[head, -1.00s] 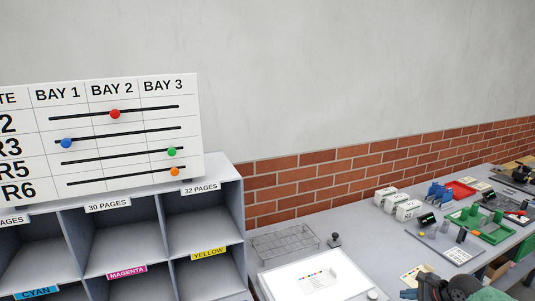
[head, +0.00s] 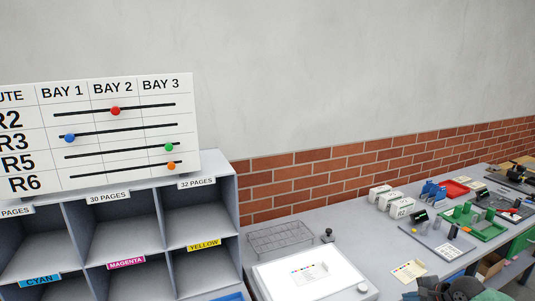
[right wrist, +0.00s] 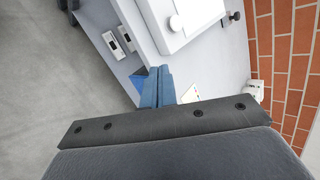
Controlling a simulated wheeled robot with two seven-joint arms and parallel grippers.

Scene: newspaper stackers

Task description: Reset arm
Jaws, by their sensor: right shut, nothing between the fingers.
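My right arm shows at the bottom right of the head view, with my right gripper's (head: 409,296) bluish fingertips just inside the lower edge. In the right wrist view the two blue fingers (right wrist: 157,88) lie together, shut and empty. They point toward the grey table, near a white panel (right wrist: 190,18). It cannot be told how far the tips are from the table. My left arm and gripper are not in view.
A shelf of grey compartments (head: 237,215) stands at left under a route board (head: 100,180) with coloured knobs. The table (head: 345,232) holds a wire tray (head: 280,238), a lit white panel (head: 290,285), white boxes (head: 395,199) and a green tray (head: 488,228). Bare floor (right wrist: 60,80) lies beside the table.

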